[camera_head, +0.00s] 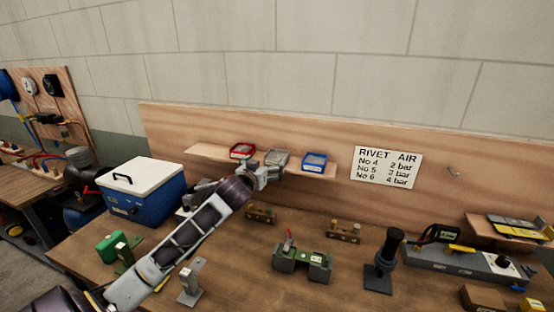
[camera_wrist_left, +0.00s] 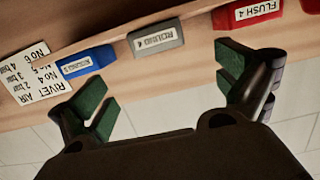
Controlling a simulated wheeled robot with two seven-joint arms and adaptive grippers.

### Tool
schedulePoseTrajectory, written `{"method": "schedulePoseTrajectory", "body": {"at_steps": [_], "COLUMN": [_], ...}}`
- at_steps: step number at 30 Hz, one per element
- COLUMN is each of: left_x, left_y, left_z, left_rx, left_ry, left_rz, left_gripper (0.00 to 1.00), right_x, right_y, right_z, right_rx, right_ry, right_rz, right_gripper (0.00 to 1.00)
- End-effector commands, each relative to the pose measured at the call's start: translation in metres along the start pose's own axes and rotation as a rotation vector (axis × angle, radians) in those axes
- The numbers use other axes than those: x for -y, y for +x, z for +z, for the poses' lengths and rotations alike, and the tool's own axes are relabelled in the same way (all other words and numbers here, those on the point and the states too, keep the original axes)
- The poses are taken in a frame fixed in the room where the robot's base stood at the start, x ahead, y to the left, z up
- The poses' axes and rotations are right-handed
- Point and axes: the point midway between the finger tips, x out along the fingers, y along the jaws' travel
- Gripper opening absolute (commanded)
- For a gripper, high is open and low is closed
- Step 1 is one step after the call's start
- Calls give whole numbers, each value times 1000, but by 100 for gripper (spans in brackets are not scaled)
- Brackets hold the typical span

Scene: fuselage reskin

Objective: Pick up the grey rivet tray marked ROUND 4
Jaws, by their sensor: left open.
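The grey rivet tray (camera_head: 277,156) sits on the wooden wall shelf between a red tray (camera_head: 242,150) and a blue tray (camera_head: 314,160). In the left wrist view, which looks upside down, the grey tray (camera_wrist_left: 172,38) carries a label reading ROUND 4. My left gripper (camera_head: 264,171) is at the shelf's front, close to the grey tray and partly in front of it. In the wrist view its green-padded fingers (camera_wrist_left: 165,88) are spread wide and empty, with the grey tray beyond the gap between them. Contact with the tray is not visible. My right gripper is not in view.
The red tray (camera_wrist_left: 268,12) reads FLUSH 4; the blue tray (camera_wrist_left: 84,66) flanks the other side. The shelf (camera_head: 205,151) is narrow, with a back panel behind it. Below on the bench stand a blue cooler box (camera_head: 145,195), a green-grey fixture (camera_head: 303,262) and a black tool (camera_head: 385,262).

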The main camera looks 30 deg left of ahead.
Motion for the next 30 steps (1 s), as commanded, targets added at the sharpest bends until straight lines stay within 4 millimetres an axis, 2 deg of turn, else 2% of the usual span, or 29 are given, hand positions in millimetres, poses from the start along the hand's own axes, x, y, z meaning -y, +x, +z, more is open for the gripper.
{"method": "schedulePoseTrajectory", "body": {"at_steps": [24, 30], "left_x": [0, 0], "left_y": [69, 80], "left_z": [-1, -1], "left_rx": [0, 0], "left_ry": [0, 0], "left_rz": [-1, 0], "left_gripper": [100, 100], "right_x": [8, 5], "right_y": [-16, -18], "right_z": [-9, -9], "right_rx": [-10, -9], "right_ry": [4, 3], "right_rz": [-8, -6], "right_gripper": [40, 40]}}
